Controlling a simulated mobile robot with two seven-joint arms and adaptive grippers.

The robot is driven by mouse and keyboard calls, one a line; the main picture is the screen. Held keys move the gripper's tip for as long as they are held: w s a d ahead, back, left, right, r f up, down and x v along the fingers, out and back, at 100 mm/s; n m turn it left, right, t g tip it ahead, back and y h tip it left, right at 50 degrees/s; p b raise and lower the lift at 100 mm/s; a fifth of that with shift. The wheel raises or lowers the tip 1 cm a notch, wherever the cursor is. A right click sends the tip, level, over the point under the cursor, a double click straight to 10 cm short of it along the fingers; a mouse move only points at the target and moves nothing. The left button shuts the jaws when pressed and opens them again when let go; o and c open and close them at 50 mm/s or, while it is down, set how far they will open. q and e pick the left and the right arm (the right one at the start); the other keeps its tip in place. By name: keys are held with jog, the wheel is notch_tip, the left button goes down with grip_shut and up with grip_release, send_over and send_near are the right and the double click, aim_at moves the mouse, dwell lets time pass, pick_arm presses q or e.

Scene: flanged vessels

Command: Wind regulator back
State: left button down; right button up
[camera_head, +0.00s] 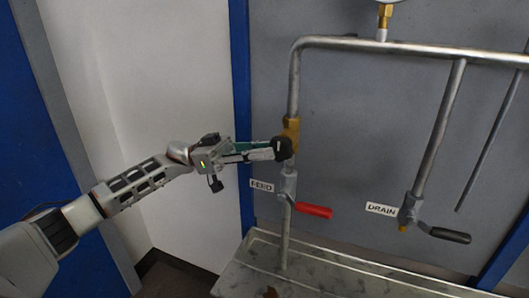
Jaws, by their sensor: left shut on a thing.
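The regulator has a brass body (291,131) set in the vertical pipe above the feed valve. A black knob (283,149) sticks out from its left front side. My left gripper (275,150) reaches in from the left and is shut on the black knob, its fingers partly hiding it. The knob's turn position cannot be read. My right gripper is not in view.
Below the regulator, a feed valve with a red lever (313,210) points right, beside the FEED label (262,186). A drain valve with a black lever (449,235) stands farther right. A metal tray (335,262) lies beneath. A grey pipe (420,50) runs across the top.

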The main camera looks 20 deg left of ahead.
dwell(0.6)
pick_arm(q)
jog(key=c, duration=2.2)
grip_release()
jog(key=v, duration=1.2)
jog(key=shift+d+f, duration=0.1)
jog(key=shift+f, duration=0.1)
